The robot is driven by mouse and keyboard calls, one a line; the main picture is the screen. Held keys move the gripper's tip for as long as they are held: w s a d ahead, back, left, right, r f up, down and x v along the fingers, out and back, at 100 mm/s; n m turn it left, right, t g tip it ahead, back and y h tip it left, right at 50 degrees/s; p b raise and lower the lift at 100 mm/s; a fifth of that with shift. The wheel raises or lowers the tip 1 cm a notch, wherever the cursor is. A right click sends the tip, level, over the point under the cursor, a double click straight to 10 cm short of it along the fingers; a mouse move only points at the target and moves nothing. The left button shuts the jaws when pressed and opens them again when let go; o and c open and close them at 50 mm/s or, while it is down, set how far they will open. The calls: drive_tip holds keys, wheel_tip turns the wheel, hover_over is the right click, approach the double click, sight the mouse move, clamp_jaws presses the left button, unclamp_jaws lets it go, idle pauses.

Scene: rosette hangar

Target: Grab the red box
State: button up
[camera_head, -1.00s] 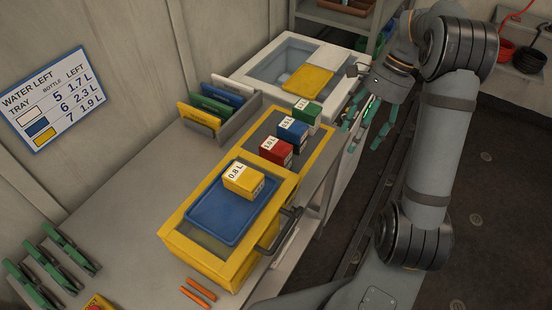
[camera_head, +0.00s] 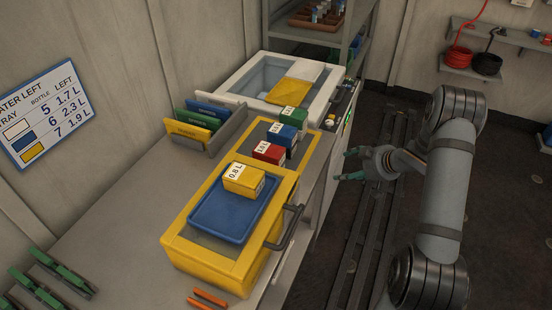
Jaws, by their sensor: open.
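The red box (camera_head: 268,153) sits on the grey top framed in yellow, behind the blue tray (camera_head: 236,213). It has a white label on top, which I read as about 1.0 L. A blue box (camera_head: 282,135) stands just behind it and a green box (camera_head: 293,119) behind that, in a row. A yellow box (camera_head: 243,179) marked 0.8 L stands on the blue tray in front. My gripper (camera_head: 345,164) is to the right of the red box, past the counter's edge, apart from it. Its green-tipped fingers are spread and empty.
A black handle (camera_head: 285,228) sticks out at the yellow unit's right side. A rack of coloured panels (camera_head: 205,125) stands left of the boxes. A white sink unit (camera_head: 278,84) with a yellow board is behind. The left counter (camera_head: 110,200) is mostly clear.

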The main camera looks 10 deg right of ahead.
sight(282, 159)
drive_tip(key=a+r+n+y, duration=0.1)
drive_tip(key=a+r+y, duration=0.1)
drive_tip(key=a, duration=0.3)
drive_tip(key=a+r+n+y, duration=0.2)
drive_tip(key=a+r+y, duration=0.1)
drive_tip(key=a, duration=0.3)
drive_tip(key=a+r+n+y, duration=0.2)
drive_tip(key=a+r, duration=0.1)
drive_tip(key=a, duration=0.3)
drive_tip(key=shift+y+p, duration=0.3)
drive_tip(key=shift+p, duration=0.1)
drive_tip(key=shift+w+a+f, duration=0.15)
drive_tip(key=shift+w+a, duration=0.1)
drive_tip(key=shift+a, duration=0.25)
drive_tip(key=p+x, duration=0.1)
drive_tip(key=x, duration=0.3)
drive_tip(key=shift+w+a+f+p, duration=0.1)
drive_tip(key=shift+a+f+p, duration=0.05)
drive_tip(key=shift+p, duration=0.25)
drive_tip(key=shift+c, duration=1.2)
